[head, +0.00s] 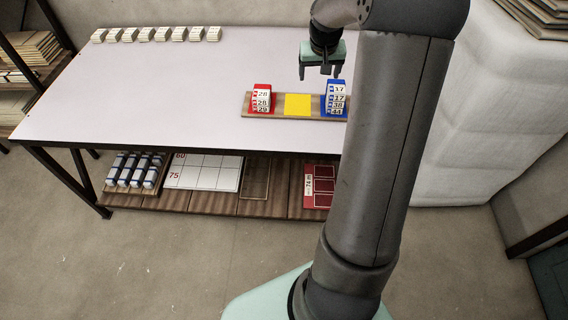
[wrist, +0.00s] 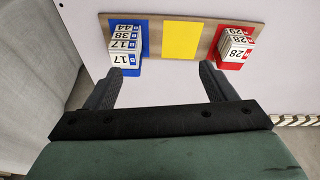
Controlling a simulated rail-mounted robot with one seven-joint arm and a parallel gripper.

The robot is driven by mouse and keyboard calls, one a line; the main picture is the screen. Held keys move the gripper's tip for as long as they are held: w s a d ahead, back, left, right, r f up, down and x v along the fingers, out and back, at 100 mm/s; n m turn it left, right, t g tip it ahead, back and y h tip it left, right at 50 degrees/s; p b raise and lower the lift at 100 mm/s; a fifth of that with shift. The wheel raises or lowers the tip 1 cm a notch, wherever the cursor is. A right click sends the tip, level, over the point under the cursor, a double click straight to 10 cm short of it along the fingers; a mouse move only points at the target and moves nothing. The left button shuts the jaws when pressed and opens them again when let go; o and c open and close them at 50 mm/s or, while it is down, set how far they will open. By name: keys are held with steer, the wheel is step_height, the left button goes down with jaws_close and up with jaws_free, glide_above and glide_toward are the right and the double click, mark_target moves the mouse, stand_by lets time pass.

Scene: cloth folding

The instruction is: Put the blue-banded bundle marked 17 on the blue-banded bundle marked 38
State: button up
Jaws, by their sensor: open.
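The blue-banded bundle marked 17 (head: 338,89) is at the top of a stack on the blue patch, its number showing on its top and side. It also shows in the wrist view (wrist: 124,58). Directly under it is the blue-banded bundle marked 38 (head: 338,105), also in the wrist view (wrist: 122,36). A bundle marked 44 (head: 337,112) is at the bottom. My gripper (head: 320,74) is open and empty, above and left of the stack in the head view. In the wrist view its fingers (wrist: 161,70) are spread, the left fingertip appearing near the 17 bundle.
A wooden board (head: 279,113) carries the stack, an empty yellow patch (head: 298,104) and a red-banded stack (head: 262,97) showing 28 and 29. Several pale bundles (head: 163,34) line the table's back edge. The table (head: 160,90) is clear between. A shelf below holds blue-banded rolls (head: 135,170).

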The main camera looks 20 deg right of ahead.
steer(key=s+a+r+n+g, duration=0.1)
steer(key=s+a, duration=0.4)
steer(key=a, duration=0.3)
steer(key=s+a+r+n, duration=0.1)
steer(key=s+a+r, duration=0.1)
steer(key=s+a, duration=0.4)
steer(key=s+a+f+n+g+y, duration=0.1)
steer(key=s+a, duration=0.5)
steer(key=s, duration=0.2)
steer(key=s+a+f+n+y, duration=0.1)
steer(key=s+a, duration=0.5)
steer(key=s, duration=0.3)
steer(key=shift+s+f+n+g, duration=0.25)
steer(key=shift+n+g, duration=0.15)
steer(key=shift+a, duration=0.1)
